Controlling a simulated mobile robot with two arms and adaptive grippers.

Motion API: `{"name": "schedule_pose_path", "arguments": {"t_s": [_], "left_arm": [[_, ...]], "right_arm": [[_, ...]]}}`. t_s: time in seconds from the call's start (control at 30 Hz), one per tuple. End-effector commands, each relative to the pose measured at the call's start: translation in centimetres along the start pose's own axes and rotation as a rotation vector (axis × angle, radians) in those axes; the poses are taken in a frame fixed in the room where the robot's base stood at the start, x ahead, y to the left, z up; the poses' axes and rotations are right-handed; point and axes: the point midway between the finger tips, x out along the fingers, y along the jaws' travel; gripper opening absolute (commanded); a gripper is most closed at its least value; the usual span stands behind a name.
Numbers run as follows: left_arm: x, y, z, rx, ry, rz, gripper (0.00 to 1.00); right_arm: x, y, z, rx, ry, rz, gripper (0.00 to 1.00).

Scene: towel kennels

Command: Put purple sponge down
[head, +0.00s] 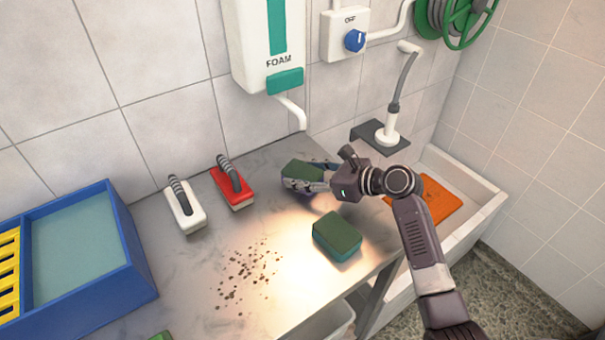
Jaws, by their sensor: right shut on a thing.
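My right gripper (318,184) reaches in from the right and is shut on the purple sponge (301,172). The sponge has a dark green scouring top, and its purple side is mostly hidden by the fingers. It is over the back right part of the steel table (200,285); I cannot tell whether it touches the surface. My left gripper is not in view.
A teal sponge with a green top (337,236) lies just in front. A red brush (232,183) and a white brush (185,206) lie left. A blue tray (135,262) fills the left end. A sink (482,190) with an orange cloth (438,200) is at right. Dirt specks (245,275) mark the table's middle.

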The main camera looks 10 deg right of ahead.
Motion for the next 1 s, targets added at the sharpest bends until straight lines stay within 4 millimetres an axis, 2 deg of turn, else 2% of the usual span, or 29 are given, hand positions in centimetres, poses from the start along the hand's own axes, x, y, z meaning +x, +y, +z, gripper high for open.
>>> {"name": "schedule_pose_path", "arguments": {"t_s": [0.2,0.23,0.4,0.73,0.87,1.0], "left_arm": [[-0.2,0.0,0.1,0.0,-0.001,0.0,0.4],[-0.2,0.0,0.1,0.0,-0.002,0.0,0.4],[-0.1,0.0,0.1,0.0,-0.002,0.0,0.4],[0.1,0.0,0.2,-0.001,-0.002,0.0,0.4],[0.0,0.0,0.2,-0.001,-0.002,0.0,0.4],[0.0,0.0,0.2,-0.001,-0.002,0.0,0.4]], "right_arm": [[0.0,0.0,-0.1,0.001,0.0,0.0,0.37],[0.1,0.0,-0.1,0.0,0.0,0.0,0.47],[0.1,0.0,-0.1,-0.001,0.0,0.0,0.64],[-0.1,-0.1,0.1,-0.002,0.0,-0.001,0.64],[-1.9,-0.1,0.0,-0.002,0.001,-0.003,0.64],[-4.9,-0.1,0.0,-0.003,0.002,-0.003,0.64]]}}
